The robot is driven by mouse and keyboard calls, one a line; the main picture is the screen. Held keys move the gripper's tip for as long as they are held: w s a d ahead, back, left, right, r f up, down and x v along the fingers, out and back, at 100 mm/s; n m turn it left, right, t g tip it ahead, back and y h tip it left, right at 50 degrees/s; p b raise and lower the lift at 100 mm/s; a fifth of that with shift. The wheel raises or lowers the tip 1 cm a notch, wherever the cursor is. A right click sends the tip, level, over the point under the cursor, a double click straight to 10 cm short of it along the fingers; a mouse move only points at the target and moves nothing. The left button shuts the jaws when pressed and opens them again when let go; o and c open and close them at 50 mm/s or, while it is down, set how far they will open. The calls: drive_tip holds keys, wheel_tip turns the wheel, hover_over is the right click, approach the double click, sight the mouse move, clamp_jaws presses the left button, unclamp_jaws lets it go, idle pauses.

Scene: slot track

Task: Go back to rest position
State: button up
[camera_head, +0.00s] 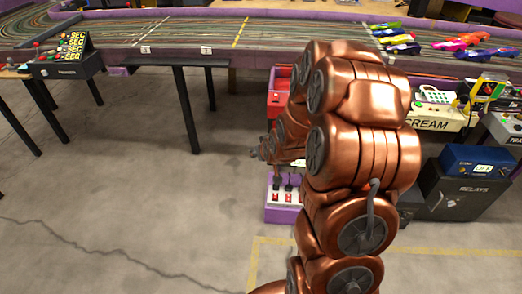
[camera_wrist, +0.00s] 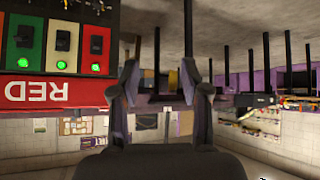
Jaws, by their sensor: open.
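My copper-coloured arm fills the middle and right of the head view and bends forward and to the left. My gripper (camera_head: 257,152) is partly seen at the arm's end, small and dark. In the wrist view, two dark fingers of my gripper (camera_wrist: 163,85) stand apart with nothing between them. The wrist picture is upside down. A red panel with the word RED (camera_wrist: 55,93) and a row of switches with green lights (camera_wrist: 62,40) are at its upper left, beside the fingers and apart from them.
A slot track (camera_head: 200,32) on a table with dark legs runs across the back, with several toy cars (camera_head: 460,42) at right. A purple-framed switch stand (camera_head: 284,197) is behind my arm. A RELAYS cabinet (camera_head: 472,205) stands at right. The floor at left is clear.

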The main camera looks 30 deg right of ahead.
idle(0.3)
drive_tip(key=s+a+r+n+g+y, duration=0.1)
drive_tip(key=s+a+r+g, duration=0.4)
drive_tip(key=s, duration=0.7)
drive_tip(key=s+a+r+g, duration=0.3)
drive_tip(key=s+a, duration=0.4)
drive_tip(key=s, duration=0.5)
drive_tip(key=s+a+r+n+g+y, duration=0.1)
drive_tip(key=s+a+r+g, duration=0.5)
drive_tip(key=s, duration=0.6)
wheel_tip(320, 180, up, 18)
drive_tip(key=t+p, duration=0.3)
drive_tip(key=p, duration=1.5)
drive_tip(key=shift+a+r, duration=0.15)
drive_tip(key=shift+a, duration=0.2)
drive_tip(key=shift+c, duration=0.4)
drive_tip(key=shift+d, duration=0.1)
